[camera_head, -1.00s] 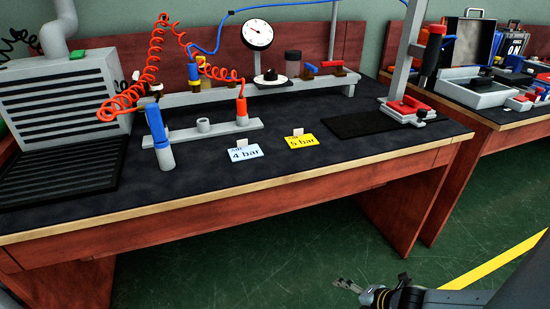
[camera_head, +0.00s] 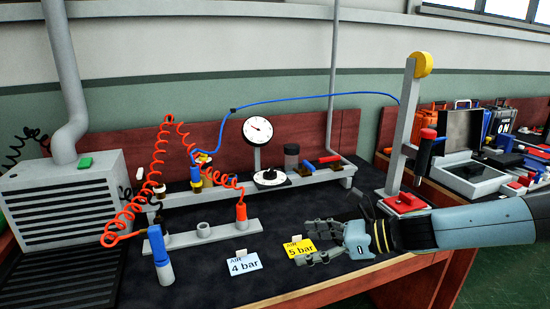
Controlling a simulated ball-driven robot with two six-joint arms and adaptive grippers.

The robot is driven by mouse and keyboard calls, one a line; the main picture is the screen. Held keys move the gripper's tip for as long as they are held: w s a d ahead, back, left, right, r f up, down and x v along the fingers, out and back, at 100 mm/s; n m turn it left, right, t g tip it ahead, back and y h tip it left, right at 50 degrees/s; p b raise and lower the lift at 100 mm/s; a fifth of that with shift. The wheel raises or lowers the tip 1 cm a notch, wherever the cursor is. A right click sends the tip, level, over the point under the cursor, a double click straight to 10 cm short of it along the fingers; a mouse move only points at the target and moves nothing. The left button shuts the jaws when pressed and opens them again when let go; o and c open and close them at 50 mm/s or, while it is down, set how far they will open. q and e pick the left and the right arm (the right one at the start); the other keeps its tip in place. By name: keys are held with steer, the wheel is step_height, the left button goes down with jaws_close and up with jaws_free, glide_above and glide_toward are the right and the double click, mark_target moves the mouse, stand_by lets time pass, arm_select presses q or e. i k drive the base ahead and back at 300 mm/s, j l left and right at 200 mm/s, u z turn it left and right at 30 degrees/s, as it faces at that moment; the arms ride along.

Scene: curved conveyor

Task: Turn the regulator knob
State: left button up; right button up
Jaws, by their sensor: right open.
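The regulator knob (camera_head: 270,175) is a black knob on a round white dial plate, set on the grey rail at the back of the bench. A round white pressure gauge (camera_head: 257,129) stands on a post just behind it. My right gripper (camera_head: 311,243) is open and empty above the front of the bench, its fingers pointing left. It overlaps the yellow "5 bar" card (camera_head: 297,248) in the picture and is well in front of the knob, apart from it. My left gripper is not in view.
A light-blue "4 bar" card (camera_head: 245,265) stands left of the yellow one. Coiled red hoses (camera_head: 157,165) and a blue air tool (camera_head: 158,245) are at left. A press with a red base (camera_head: 405,203) stands right, close behind my right arm.

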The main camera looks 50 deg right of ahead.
mark_target(269, 174)
steer(key=i+l, duration=0.2)
steer(key=l, duration=0.15)
steer(key=i+l, duration=0.2)
steer(key=l, duration=0.2)
steer(key=i+l, duration=0.2)
steer(key=l, duration=0.15)
steer(key=i+l, duration=0.2)
steer(key=l, duration=0.2)
